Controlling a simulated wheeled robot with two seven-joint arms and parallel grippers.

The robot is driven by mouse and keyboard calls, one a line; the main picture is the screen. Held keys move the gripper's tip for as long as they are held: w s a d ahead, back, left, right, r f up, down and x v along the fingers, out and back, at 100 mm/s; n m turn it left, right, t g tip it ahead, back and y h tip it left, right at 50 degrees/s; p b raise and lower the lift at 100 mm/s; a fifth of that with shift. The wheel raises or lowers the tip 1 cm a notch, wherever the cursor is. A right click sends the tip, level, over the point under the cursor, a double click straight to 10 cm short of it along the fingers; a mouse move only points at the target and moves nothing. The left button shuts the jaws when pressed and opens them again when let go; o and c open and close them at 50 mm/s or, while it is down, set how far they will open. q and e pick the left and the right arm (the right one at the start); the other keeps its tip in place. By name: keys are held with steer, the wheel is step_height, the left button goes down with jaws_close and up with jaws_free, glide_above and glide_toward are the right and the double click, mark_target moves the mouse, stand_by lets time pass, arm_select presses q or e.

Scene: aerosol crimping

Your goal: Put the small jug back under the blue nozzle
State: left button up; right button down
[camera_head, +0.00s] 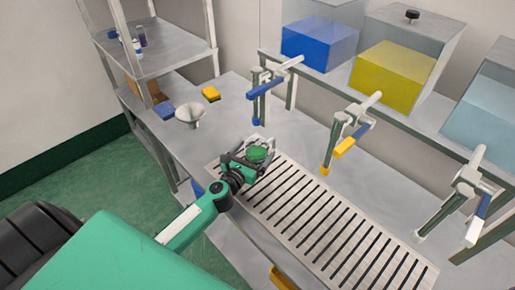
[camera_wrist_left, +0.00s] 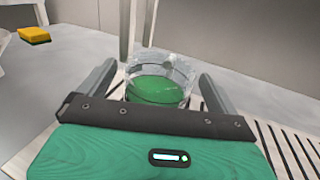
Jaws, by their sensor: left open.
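The small jug (camera_head: 258,153) is clear with green liquid in it. It stands upright at the far left end of the slatted drip grate (camera_head: 330,232), below and slightly in front of the blue nozzle (camera_head: 257,121). My left gripper (camera_head: 249,158) is open around the jug. In the left wrist view the jug (camera_wrist_left: 158,88) sits between the two spread fingers, with a visible gap on each side. The blue nozzle is outside the left wrist view. My right gripper is not in view.
A yellow nozzle (camera_head: 326,168) and another tap (camera_head: 455,200) stand to the right. Blue (camera_head: 320,43) and yellow (camera_head: 392,75) tanks sit on the shelf above. A funnel (camera_head: 190,114) and a yellow sponge (camera_head: 211,93) lie left on the bench.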

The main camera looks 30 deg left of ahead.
arm_select(q)
steer(key=s+b, duration=0.1)
steer(key=s, duration=0.7)
steer(key=shift+f+b, duration=0.1)
steer(key=shift+b, duration=0.3)
steer(key=shift+s, duration=0.45)
